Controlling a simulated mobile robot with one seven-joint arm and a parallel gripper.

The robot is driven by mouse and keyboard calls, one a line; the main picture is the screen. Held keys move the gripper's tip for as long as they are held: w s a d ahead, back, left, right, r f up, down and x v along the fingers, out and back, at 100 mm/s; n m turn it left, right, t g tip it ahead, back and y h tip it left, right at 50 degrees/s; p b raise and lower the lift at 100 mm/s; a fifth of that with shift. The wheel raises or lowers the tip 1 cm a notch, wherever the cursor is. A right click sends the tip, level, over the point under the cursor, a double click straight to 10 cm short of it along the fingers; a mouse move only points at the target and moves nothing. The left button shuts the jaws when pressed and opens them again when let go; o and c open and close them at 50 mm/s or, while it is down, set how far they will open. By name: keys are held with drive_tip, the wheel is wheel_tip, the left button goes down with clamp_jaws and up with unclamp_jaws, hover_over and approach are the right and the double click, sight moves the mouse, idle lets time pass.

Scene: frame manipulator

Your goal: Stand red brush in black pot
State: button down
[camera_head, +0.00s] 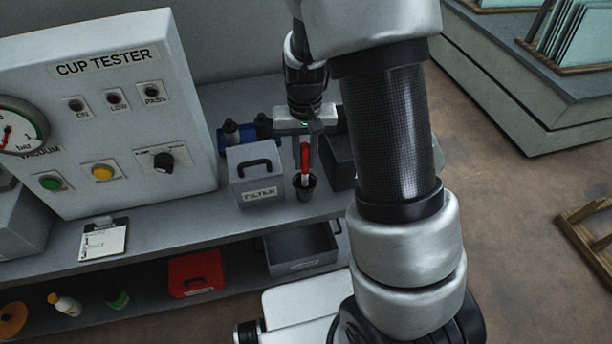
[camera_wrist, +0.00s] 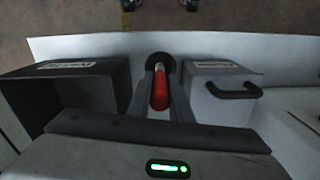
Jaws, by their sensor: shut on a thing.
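The red brush (camera_head: 305,157) hangs upright below my gripper (camera_head: 304,140), which is shut on it near its upper end. The brush's lower end is at the mouth of the small black pot (camera_head: 304,190); I cannot tell how deep it reaches inside. In the wrist view the red brush (camera_wrist: 160,92) lies between my gripper's fingers (camera_wrist: 161,100), with the dark pot (camera_wrist: 159,60) just beyond it. The pot stands upright near the bench's front edge, and the brush hides part of its opening.
A grey FILTER box (camera_head: 256,178) stands close left of the pot, and a dark open bin (camera_head: 340,160) close right. Blue holders (camera_head: 236,135) with dark bottles are behind. The cup tester panel (camera_head: 110,120) stands farther left. A clipboard (camera_head: 103,240) lies on the bench.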

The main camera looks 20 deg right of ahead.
sight(305, 173)
drive_tip(key=shift+f, duration=2.45)
drive_tip(key=shift+f, duration=0.15)
drive_tip(key=c, duration=1.6)
unclamp_jaws()
